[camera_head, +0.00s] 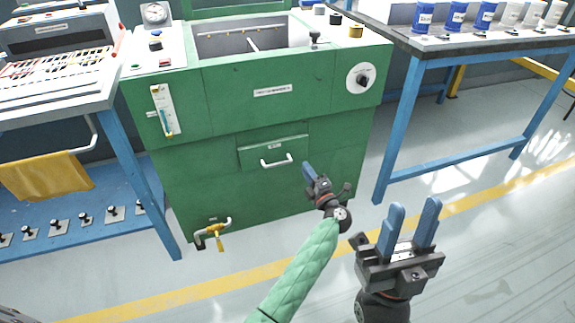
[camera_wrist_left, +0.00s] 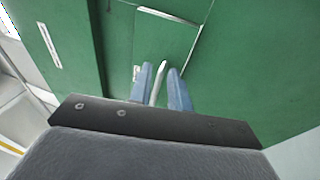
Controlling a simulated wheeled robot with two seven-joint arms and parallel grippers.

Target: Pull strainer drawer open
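The strainer drawer (camera_head: 250,156) is a green panel low in the front of the green machine, and it looks shut. Its pale bar handle (camera_head: 276,162) also shows in the left wrist view (camera_wrist_left: 158,86). My left gripper (camera_head: 307,168) is just right of the handle in the head view, its blue fingers pointing at the machine. In the left wrist view its fingers (camera_wrist_left: 163,78) stand apart with the handle lined up between them. I cannot tell whether they touch it. My right gripper (camera_head: 414,209) is open and empty, in front of and right of the machine.
A yellow-handled tap (camera_head: 216,236) sticks out low on the machine's left front. A bench with blue legs (camera_head: 400,130) stands at the right. A left bench holds a yellow cloth (camera_head: 46,176) on a rail. The floor in front is clear.

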